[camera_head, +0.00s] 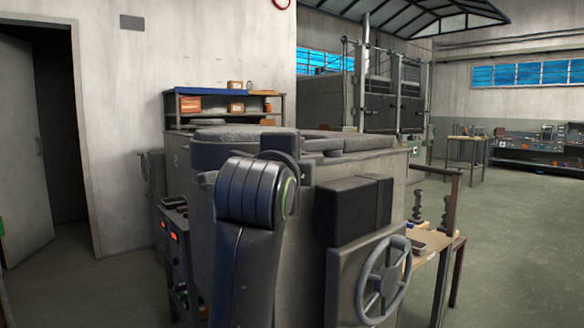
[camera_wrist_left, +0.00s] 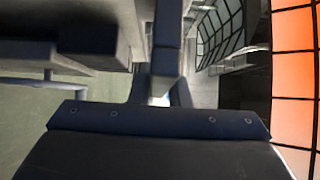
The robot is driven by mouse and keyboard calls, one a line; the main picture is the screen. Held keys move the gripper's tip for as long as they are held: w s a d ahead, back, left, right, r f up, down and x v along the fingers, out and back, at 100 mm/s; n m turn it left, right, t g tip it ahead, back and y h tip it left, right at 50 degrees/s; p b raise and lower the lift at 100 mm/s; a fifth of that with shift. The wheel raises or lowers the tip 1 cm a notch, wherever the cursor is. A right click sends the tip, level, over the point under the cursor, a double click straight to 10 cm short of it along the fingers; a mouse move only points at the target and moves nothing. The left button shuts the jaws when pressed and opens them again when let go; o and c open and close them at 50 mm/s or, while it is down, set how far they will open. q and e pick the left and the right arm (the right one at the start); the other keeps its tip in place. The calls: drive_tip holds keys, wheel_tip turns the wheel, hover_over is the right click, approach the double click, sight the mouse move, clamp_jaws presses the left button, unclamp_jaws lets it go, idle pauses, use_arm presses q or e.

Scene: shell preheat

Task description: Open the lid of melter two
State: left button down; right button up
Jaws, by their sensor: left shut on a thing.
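The large grey melter (camera_head: 400,165) fills the middle of the head view, with a flat grey lid (camera_head: 235,132) on top at the left. A second flat top piece (camera_head: 350,143) lies to its right. My dark left arm stands in front and hides my left gripper in the head view. In the left wrist view my left gripper (camera_wrist_left: 163,97) is shut on a dark bar (camera_wrist_left: 168,40), seemingly the lid's handle. An orange glowing gridded surface (camera_wrist_left: 294,60) shows at the right there. My right gripper is not in view.
A handwheel (camera_head: 383,276) is mounted on the melter's front right. A wooden bench (camera_head: 432,243) is close on the right. Shelves (camera_head: 225,105) stand behind. Open floor lies at far right.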

use_arm(q)
drive_tip(key=shift+s+d+r, duration=0.1)
drive_tip(key=shift+d, duration=0.1)
drive_tip(key=c, duration=1.4)
unclamp_jaws()
drive_tip(key=shift+d, duration=0.15)
drive_tip(key=shift+o, duration=0.2)
